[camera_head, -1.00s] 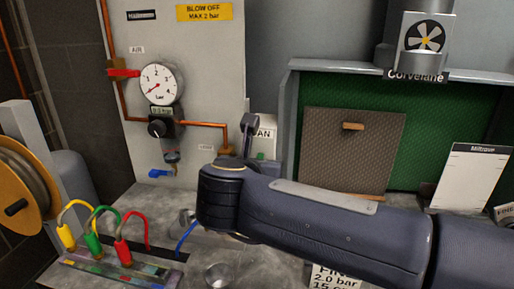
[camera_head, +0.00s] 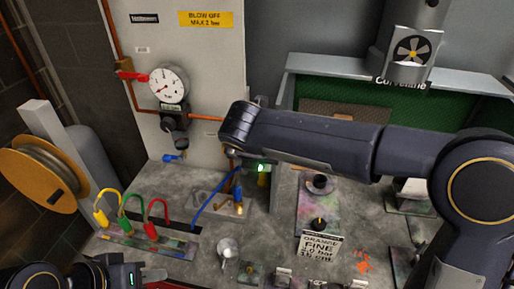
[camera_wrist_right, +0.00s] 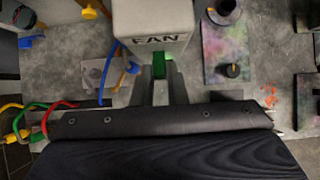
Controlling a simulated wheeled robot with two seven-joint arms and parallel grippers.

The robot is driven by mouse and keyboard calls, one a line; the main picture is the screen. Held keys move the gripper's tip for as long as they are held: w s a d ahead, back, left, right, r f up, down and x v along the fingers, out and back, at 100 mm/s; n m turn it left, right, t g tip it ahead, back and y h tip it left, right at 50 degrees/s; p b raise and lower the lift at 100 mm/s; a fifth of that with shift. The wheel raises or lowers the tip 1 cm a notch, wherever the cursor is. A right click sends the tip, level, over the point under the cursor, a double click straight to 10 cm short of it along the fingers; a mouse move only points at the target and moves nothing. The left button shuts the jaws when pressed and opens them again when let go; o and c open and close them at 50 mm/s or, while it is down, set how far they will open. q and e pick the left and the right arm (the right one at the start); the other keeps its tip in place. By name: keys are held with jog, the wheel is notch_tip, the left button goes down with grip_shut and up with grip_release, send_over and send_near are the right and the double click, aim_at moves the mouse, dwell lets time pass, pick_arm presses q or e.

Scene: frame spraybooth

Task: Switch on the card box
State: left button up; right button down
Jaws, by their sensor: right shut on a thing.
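A pale box marked FAN (camera_wrist_right: 155,28) stands at the top of the right wrist view. A green switch part (camera_wrist_right: 158,66) shows at its near edge. My right gripper (camera_wrist_right: 160,82) reaches to the box with its fingers either side of the green part, shut on it. In the head view my right arm hides the box. The booth, under a Corvelane sign, has a brown card-like panel (camera_head: 318,108), partly hidden by the arm. My left gripper (camera_head: 155,276) is low at the left, away from these; its finger gap is unclear.
Yellow, green and red hoses (camera_head: 128,225) rise from a strip on the bench at left. A reel (camera_head: 40,175) and a pressure gauge (camera_head: 168,84) stand behind. An orange/fine label (camera_head: 319,246) and small pots stand right of centre.

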dwell(0.4)
jog(key=c, duration=1.4)
grip_release()
jog(key=shift+c, duration=0.2)
jog(key=v, duration=0.7)
jog(key=shift+r+b, duration=0.35)
jog(key=shift+b, duration=0.05)
jog(key=shift+s, duration=0.15)
